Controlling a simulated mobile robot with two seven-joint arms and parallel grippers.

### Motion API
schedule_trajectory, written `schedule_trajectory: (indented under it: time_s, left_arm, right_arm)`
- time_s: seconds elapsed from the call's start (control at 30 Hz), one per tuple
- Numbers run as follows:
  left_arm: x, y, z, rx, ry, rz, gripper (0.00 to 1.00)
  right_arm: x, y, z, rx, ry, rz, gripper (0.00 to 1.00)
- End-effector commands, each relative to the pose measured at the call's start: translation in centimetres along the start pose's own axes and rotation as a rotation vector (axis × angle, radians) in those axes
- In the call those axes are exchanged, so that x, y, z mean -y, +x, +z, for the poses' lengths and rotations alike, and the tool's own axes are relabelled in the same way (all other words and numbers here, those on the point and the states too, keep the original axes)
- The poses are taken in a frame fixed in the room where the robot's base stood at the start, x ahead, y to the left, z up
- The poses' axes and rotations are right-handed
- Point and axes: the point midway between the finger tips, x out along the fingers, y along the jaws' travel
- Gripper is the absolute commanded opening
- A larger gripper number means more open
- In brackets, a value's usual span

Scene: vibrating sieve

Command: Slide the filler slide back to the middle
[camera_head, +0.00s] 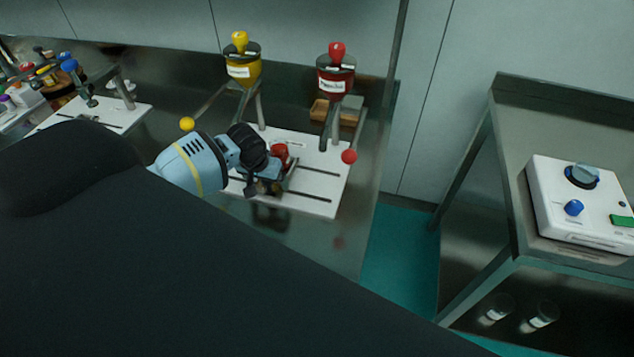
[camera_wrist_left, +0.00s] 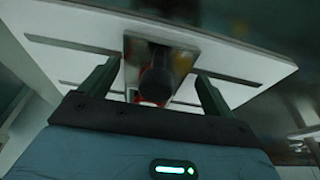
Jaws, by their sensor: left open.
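The filler slide (camera_head: 290,170) sits on the white base plate (camera_head: 318,205), around the middle of its slots, with a red cup (camera_head: 280,152) on it. My left gripper (camera_head: 262,186) is at the slide's front and partly hides it. In the left wrist view the two fingers of the gripper (camera_wrist_left: 156,72) stand apart, one on each side of the slide's dark round knob (camera_wrist_left: 155,84). The fingers look clear of the knob. The red cup shows partly behind the knob. My right gripper is not in view.
A yellow hopper (camera_head: 242,70) and a red hopper (camera_head: 335,80) stand over the plate. Levers with a yellow ball (camera_head: 187,124) and a red ball (camera_head: 349,157) flank it. A white device (camera_head: 575,225) is on the right table. Bare metal bench lies in front of the plate.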

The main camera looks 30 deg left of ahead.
Motion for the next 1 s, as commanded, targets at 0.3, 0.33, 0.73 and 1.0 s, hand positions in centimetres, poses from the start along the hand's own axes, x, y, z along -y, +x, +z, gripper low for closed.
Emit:
schedule_trajectory:
  time_s: [0.3, 0.33, 0.73, 1.0]
  left_arm:
    - [0.0, -0.1, 0.0, 0.0, 0.0, 0.0, 1.0]
    - [0.0, -0.2, 0.0, -0.001, 0.0, 0.001, 1.0]
    - [0.0, -3.4, 0.0, -0.002, 0.001, 0.0, 1.0]
    - [0.0, -5.7, 0.0, 0.0, 0.001, 0.0, 1.0]
  right_arm:
    - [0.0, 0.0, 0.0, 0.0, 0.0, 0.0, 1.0]
    - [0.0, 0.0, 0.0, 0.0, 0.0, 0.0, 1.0]
    - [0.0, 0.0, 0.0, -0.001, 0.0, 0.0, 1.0]
    - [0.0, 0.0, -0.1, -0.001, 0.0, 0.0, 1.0]
